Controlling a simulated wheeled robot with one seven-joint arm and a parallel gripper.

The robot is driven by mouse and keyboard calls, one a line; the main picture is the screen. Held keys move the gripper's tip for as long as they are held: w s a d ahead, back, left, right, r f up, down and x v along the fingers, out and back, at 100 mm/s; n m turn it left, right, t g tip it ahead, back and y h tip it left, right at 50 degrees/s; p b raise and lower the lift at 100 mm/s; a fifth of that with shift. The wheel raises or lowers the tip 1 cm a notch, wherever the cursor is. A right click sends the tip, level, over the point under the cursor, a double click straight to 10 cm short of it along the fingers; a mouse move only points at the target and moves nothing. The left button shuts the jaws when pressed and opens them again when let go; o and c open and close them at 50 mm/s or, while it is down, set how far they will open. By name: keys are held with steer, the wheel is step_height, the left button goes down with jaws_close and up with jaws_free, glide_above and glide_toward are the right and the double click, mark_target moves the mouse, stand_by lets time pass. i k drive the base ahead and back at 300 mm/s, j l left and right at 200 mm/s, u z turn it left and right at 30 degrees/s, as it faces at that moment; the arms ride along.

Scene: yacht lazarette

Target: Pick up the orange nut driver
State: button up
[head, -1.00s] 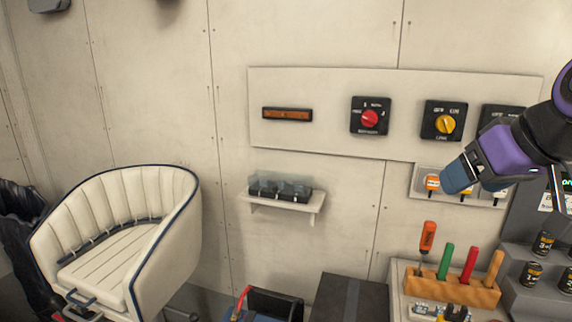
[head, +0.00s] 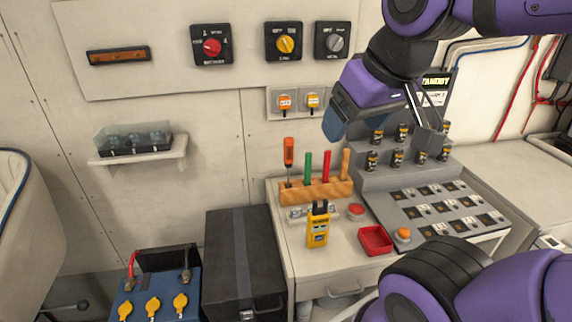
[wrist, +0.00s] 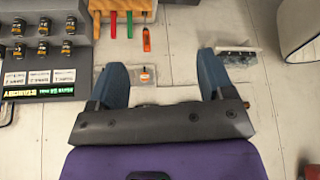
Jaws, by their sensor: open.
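The orange nut driver (head: 289,152) stands upright with its handle up in the left end of a wooden rack (head: 318,191) on the bench. To its right in the rack stand green, red and wooden-handled tools. My gripper (head: 338,116) is above and to the right of the rack in the head view, apart from the driver. The wrist view shows its two blue fingers (wrist: 162,72) spread wide with nothing held. The orange handle (wrist: 146,38) shows in the wrist view beyond the fingers; its shaft is hard to make out there.
A yellow meter (head: 318,229), a red tray (head: 375,241) and a red button (head: 356,211) are on the bench before the rack. A stepped stand (head: 398,179) with small black cans is right of it. Capped outlets (head: 298,102) are on the wall behind.

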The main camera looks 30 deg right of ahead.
mark_target(288, 142)
steer(key=z, duration=2.15)
steer(key=u, duration=1.75)
steer(key=i+j+z, duration=0.2)
steer(key=i+j, duration=0.2)
